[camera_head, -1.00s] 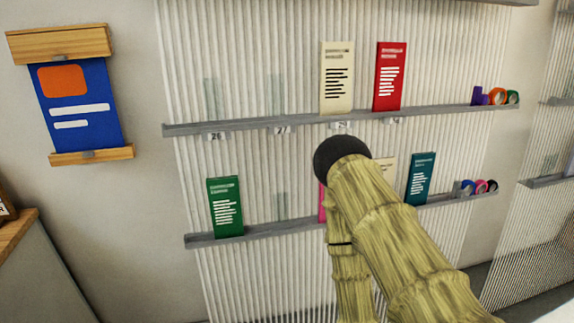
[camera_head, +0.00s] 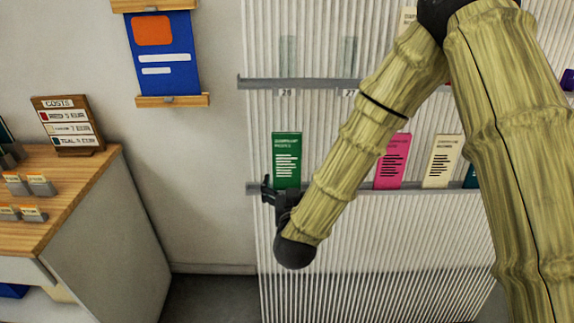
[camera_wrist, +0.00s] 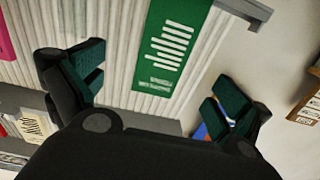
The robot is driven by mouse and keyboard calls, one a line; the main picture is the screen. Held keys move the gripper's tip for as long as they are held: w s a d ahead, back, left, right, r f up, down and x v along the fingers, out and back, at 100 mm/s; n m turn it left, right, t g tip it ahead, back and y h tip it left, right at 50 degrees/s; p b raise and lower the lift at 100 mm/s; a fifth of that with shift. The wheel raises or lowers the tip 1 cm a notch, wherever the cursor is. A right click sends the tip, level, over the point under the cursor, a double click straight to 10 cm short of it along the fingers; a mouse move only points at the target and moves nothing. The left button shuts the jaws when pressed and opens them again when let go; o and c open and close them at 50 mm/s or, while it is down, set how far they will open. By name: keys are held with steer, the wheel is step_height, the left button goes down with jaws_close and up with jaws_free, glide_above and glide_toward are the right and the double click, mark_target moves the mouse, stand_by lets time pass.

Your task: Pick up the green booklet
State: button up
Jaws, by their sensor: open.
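The green booklet (camera_head: 287,160) stands upright on the lower grey shelf at the left end of the ribbed wall rack. In the wrist view the green booklet (camera_wrist: 172,45) appears upside down, between and beyond my fingers. My gripper (camera_head: 274,186) is at the front of the booklet's lower part in the head view. In the wrist view my gripper (camera_wrist: 160,88) is open, with one dark finger on each side of the booklet and nothing held. Whether any finger touches the booklet cannot be told.
A pink booklet (camera_head: 392,162) and a cream booklet (camera_head: 441,161) stand farther right on the same shelf. The upper shelf (camera_head: 300,84) runs above the green booklet. A wooden-topped counter (camera_head: 70,190) stands at left. A blue poster (camera_head: 166,60) hangs on the wall.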

mark_target(287, 149)
steer(key=shift+t, duration=0.4)
steer(key=shift+w+a+r+p, duration=0.15)
steer(key=shift+w+r+p, duration=0.4)
steer(key=shift+w, duration=1.35)
steer(key=shift+w+a+r+p, duration=0.15)
steer(key=shift+w+r+p, duration=0.45)
steer(key=shift+w, duration=1.25)
steer(key=shift+w+a+r+p, duration=0.15)
steer(key=shift+w+r+p, duration=0.4)
steer(key=shift+w, duration=1.35)
steer(key=c, duration=1.5)
steer(key=shift+o, duration=0.2)
steer(key=shift+r, duration=0.15)
